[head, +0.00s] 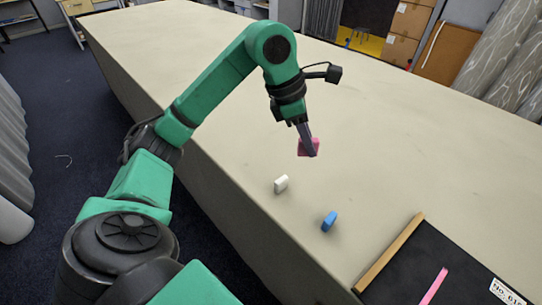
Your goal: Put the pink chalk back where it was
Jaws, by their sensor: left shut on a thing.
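The pink chalk (303,149) is a small pink block in my left gripper (309,146). The gripper is shut on it, and its dark fingers cover part of the block. It appears to be held above the cloth table (400,130), but the height is hard to tell. A white block (281,184) and a blue block (329,222) stand on the table below and nearer. My right gripper is not in view.
A black board (400,285) with a wooden edge (392,250) lies at the lower right. It bears a pink streak (434,286) and a white label (507,291). The table is clear beyond the blocks. Cardboard boxes (408,22) stand behind it.

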